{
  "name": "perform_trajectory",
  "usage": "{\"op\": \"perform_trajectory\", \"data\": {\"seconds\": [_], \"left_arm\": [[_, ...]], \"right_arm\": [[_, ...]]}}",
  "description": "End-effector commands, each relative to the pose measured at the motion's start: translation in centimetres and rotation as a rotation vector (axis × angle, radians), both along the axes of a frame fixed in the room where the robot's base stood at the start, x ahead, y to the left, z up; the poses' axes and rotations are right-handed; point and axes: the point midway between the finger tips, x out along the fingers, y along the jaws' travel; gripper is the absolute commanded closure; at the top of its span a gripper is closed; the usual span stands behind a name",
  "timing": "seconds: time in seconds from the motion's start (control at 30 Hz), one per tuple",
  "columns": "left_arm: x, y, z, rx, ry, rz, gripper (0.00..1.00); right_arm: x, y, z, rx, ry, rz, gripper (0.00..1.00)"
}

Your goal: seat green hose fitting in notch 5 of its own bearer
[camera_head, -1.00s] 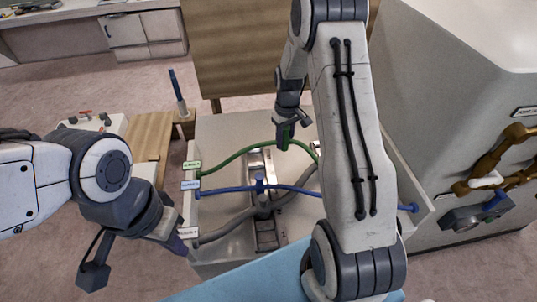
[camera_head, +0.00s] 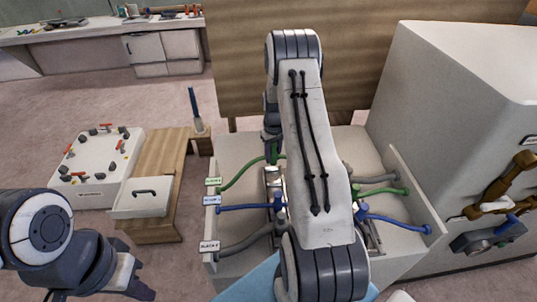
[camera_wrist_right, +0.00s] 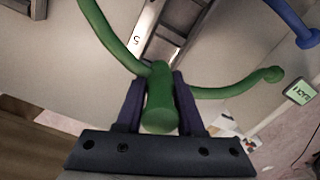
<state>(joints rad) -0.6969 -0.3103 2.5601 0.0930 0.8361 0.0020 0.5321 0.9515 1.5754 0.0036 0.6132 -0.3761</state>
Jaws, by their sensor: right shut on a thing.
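My right gripper (camera_wrist_right: 160,100) is shut on the green hose fitting (camera_wrist_right: 160,110), which stands between its two fingers. The green hose (camera_wrist_right: 112,38) runs from the fitting to the upper left and to a wall end at the right. In the head view the green hose (camera_head: 240,174) rises from the left wall to my right gripper (camera_head: 272,155), partly hidden by my arm.
Blue hose (camera_head: 245,208) and grey hose (camera_head: 245,243) cross the white bin nearer to me. A bench (camera_head: 160,165) with a drawer stands left of it. A white cabinet (camera_head: 455,110) stands at the right. Open floor lies at the left.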

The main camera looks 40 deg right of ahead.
Motion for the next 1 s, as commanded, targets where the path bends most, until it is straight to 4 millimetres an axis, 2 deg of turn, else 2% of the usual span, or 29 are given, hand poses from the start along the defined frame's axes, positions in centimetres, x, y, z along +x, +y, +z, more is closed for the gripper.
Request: {"op": "perform_trajectory", "data": {"seconds": [0.6, 1.0], "left_arm": [[0.0, 0.0, -4.3, 0.0, 0.0, -0.002, 1.0], [0.0, 0.0, -4.4, 0.0, 0.0, -0.003, 1.0]], "right_arm": [[0.0, 0.0, -6.1, 0.0, 0.0, 0.001, 1.0], [0.0, 0.0, -6.5, 0.0, 0.0, 0.002, 1.0]]}}
